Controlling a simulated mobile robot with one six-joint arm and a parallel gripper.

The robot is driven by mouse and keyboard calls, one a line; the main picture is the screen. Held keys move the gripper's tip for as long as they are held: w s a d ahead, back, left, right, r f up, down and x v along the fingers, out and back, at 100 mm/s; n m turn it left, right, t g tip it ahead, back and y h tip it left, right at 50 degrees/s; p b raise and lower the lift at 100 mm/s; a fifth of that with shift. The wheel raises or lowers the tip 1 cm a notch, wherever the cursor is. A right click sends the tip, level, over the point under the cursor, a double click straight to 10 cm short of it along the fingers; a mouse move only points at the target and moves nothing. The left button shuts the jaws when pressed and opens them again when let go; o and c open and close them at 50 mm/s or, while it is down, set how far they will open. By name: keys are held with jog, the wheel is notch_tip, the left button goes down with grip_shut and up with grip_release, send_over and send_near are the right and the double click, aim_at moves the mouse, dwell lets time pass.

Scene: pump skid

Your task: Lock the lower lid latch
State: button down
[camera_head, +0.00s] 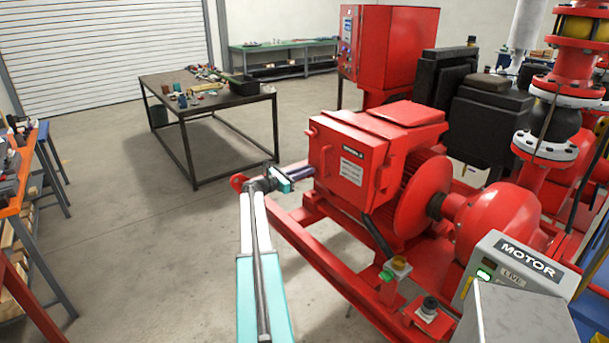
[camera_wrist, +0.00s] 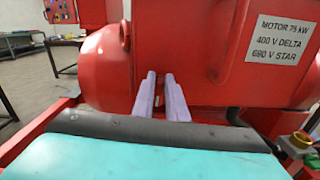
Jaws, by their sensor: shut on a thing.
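The red motor terminal box has a closed lid (camera_head: 347,160) with a white plate (camera_head: 352,172). The plate also shows in the wrist view (camera_wrist: 282,37), at the upper right. A small red latch-like part (camera_head: 312,132) stands at the lid's upper left edge. My gripper (camera_head: 312,168) reaches in from the left to the lid's lower left edge. In the wrist view, its two pale fingers (camera_wrist: 160,78) lie close together against the red box side. They are shut on the lower lid latch, which the fingers mostly hide.
The red skid frame (camera_head: 325,270) runs below the box. A workbench (camera_head: 205,100) stands behind.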

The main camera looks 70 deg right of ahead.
jog(key=m+b, duration=0.4)
jog(key=b, duration=0.3)
jog(key=s+f+m+b, duration=0.1)
jog(key=m+b, duration=0.3)
jog(key=b, duration=0.2)
jog(key=a+f+m+b, duration=0.1)
jog(key=m+b, duration=0.4)
jog(key=b, duration=0.2)
jog(key=shift+s+b, duration=0.2)
jog(key=shift+b, duration=0.1)
jog(key=m+b, duration=0.2)
jog(key=b, duration=0.1)
jog(key=shift+m, duration=0.3)
jog(key=shift+m+b, duration=0.6)
jog(key=shift+b, duration=0.05)
jog(key=c, duration=1.8)
grip_release()
jog(key=shift+o, duration=0.2)
